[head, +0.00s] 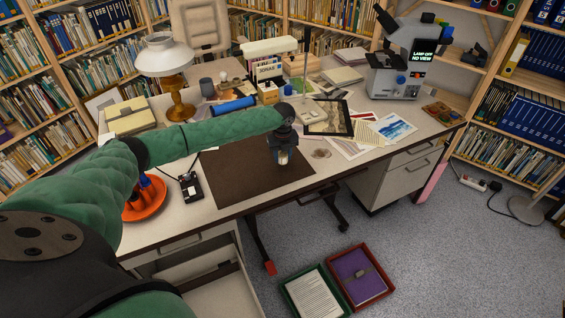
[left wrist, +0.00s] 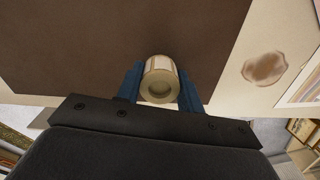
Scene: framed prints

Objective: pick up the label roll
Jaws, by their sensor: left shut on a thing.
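The label roll (left wrist: 159,80) is a small cream cylinder with a hollow end, seen in the left wrist view between two blue fingers. My left gripper (left wrist: 161,88) is shut on it, one finger on each side. In the head view my left gripper (head: 283,158) points down over the brown desk mat (head: 235,185), with the pale roll at its tip. I cannot tell whether the roll touches the mat or hangs just above it. My right gripper is not in view.
The desk's back holds a lamp (head: 165,65), a microscope (head: 397,75) and a blue roll (head: 233,106). An orange dish (head: 147,200) and a black device (head: 191,187) stand left of the mat. Prints (head: 388,127) lie at right. Red and green trays (head: 360,276) are on the floor.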

